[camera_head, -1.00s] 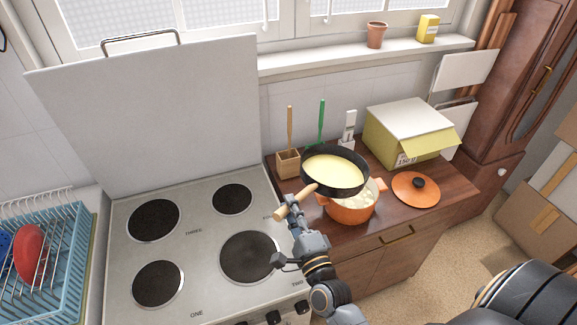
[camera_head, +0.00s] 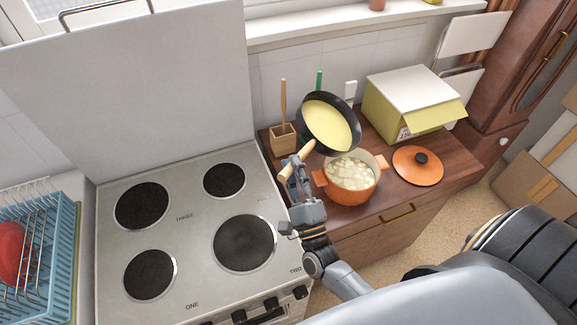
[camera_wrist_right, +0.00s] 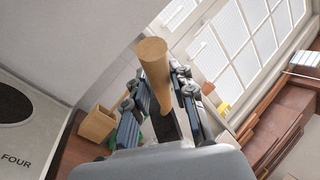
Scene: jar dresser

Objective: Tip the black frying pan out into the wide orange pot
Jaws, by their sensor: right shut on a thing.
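The black frying pan (camera_head: 354,112) is in the air above and behind the orange pot, tilted toward the pot. Yellow, smooth contents (camera_head: 326,127) are in the pan. My right gripper (camera_head: 294,172) is shut on the pan's wooden handle (camera_head: 299,158); the handle (camera_wrist_right: 153,60) also shows between the fingers (camera_wrist_right: 165,105) in the right wrist view. The wide orange pot (camera_head: 349,192) stands on the wooden counter with pale, lumpy contents (camera_head: 350,172). My left gripper is not in view.
The orange lid (camera_head: 408,172) with a black knob lies right of the pot. A yellow-green box (camera_head: 405,117) and a wooden utensil holder (camera_head: 284,138) stand behind. The stove (camera_head: 198,240) is at left, its several burners empty. A blue dish rack (camera_head: 50,235) is at far left.

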